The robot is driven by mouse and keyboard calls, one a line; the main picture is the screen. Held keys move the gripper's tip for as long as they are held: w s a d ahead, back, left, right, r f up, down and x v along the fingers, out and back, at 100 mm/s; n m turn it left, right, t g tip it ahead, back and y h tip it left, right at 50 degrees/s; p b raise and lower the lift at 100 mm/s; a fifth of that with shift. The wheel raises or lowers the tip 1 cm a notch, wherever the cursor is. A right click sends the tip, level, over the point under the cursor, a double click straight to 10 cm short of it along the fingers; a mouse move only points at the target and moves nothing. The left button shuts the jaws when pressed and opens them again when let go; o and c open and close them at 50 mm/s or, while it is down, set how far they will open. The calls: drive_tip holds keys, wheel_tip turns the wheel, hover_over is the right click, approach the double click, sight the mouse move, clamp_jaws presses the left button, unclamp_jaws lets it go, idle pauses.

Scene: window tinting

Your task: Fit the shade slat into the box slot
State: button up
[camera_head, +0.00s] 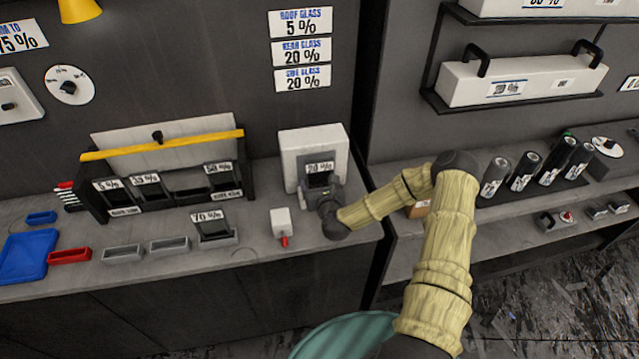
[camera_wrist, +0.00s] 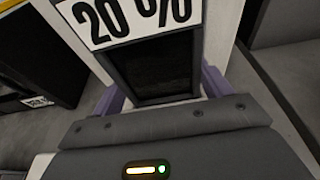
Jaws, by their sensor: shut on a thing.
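The shade slat (camera_head: 319,168) is a dark plate with a white "20 %" label at its top. It stands at the front of the white box (camera_head: 300,142) on the counter. My gripper (camera_head: 319,187) is shut on the slat, with a purple finger at each side edge. In the wrist view the slat (camera_wrist: 150,65) fills the upper middle, between the fingers of my gripper (camera_wrist: 160,92). A white surface of the box (camera_wrist: 222,30) shows behind it. The slot is hidden by the slat and gripper, so I cannot tell whether the slat is inside it.
A rack (camera_head: 165,175) with a yellow bar holds several labelled slats at the left. A "70 %" slat (camera_head: 214,229) stands in a grey tray. A small white block with a red tip (camera_head: 281,224) sits near my wrist. The counter's right edge is close.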

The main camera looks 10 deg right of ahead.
drive_tip(key=shift+f+b, duration=0.7)
drive_tip(key=shift+f, duration=0.2)
drive_tip(key=o, duration=1.1)
drive_tip(key=shift+s, duration=0.1)
drive_tip(key=shift+d+f, duration=0.1)
drive_tip(key=shift+s, duration=0.2)
drive_tip(key=shift+a+r+p+v, duration=0.15)
drive_tip(key=shift+p+v, duration=0.85)
drive_tip(key=shift+v, duration=3.25)
drive_tip(key=shift+a+r+p+v, duration=0.15)
drive_tip(key=shift+p+v, duration=0.85)
drive_tip(key=shift+v, duration=3.25)
drive_tip(key=shift+d, duration=0.1)
